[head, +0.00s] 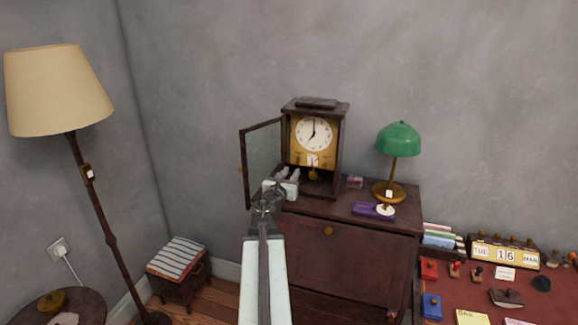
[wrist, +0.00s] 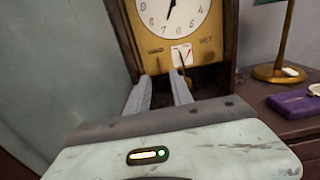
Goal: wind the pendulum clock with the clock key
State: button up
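The pendulum clock (head: 301,131) stands on a dark cabinet, its glass door (head: 262,155) swung open to the left. Its white dial (head: 314,134) reads about seven. My gripper (head: 290,172) is in front of the clock's lower part. In the wrist view its fingers (wrist: 161,78) are apart with nothing visible between them. I cannot make out the clock key.
A green lamp (head: 398,140) stands right of the clock on the cabinet (head: 345,245). A purple item (head: 370,210) and a small box (head: 355,182) lie nearby. A desk (head: 480,300) with several small things is at right. A floor lamp (head: 58,90) stands left.

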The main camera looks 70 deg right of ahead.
aim_at(297, 162)
jog(key=d, duration=0.7)
jog(key=shift+w+d, duration=0.4)
jog(key=shift+a, duration=0.1)
grip_shut()
